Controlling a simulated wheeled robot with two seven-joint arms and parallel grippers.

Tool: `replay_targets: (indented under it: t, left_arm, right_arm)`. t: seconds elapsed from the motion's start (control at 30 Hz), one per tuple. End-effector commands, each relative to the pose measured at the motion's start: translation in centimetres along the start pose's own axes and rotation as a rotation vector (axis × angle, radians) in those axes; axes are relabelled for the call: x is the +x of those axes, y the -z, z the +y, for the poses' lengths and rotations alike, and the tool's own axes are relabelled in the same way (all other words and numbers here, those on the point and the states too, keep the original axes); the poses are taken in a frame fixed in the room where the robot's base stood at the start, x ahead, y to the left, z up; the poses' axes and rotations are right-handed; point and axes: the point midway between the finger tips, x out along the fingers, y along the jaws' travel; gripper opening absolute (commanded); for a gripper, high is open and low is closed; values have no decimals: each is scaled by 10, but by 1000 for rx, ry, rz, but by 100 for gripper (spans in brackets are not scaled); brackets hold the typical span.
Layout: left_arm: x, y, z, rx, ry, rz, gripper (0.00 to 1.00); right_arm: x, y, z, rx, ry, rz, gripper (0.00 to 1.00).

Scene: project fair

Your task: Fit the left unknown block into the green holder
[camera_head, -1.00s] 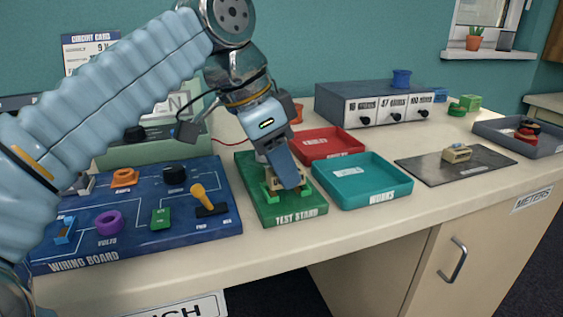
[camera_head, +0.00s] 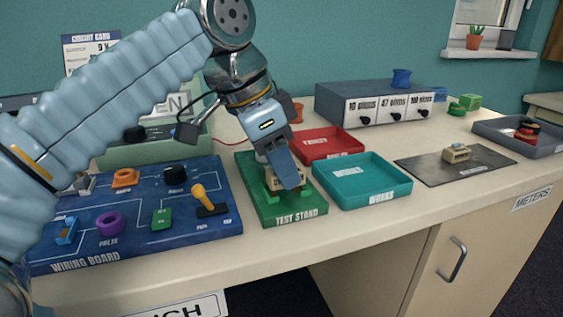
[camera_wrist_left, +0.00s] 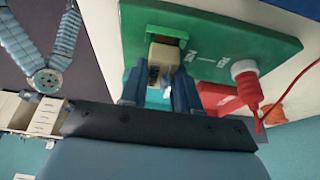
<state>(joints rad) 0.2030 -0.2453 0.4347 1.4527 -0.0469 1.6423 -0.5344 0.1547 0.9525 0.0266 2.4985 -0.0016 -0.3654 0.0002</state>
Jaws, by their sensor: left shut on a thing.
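My left gripper (camera_head: 283,178) is shut on a beige block (camera_wrist_left: 163,60), at the green holder (camera_wrist_left: 158,34) on the green test stand (camera_head: 285,219). In the left wrist view the block sits between the two fingers (camera_wrist_left: 160,90), its far end at the holder. In the head view the fingers hide most of the block, and green pieces of the holder show beside it. I cannot tell whether the block is fully seated. A second beige block (camera_head: 457,152) lies on a dark mat (camera_head: 425,172) at the right. My right gripper is not seen.
The blue wiring board (camera_head: 140,240) with several parts is left of the stand. A teal tray (camera_head: 362,190) and a red tray (camera_head: 330,153) are right of it. A grey meter box (camera_head: 345,92) stands behind. The counter's front strip is clear.

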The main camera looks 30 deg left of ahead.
Motion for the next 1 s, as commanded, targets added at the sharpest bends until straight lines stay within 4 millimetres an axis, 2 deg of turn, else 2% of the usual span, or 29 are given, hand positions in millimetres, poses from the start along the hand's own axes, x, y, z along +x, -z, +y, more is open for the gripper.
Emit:
replay_targets:
  t: [1.0]
  left_arm:
    - [9,-4,0,0,0,0,1]
  right_arm:
    - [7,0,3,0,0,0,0]
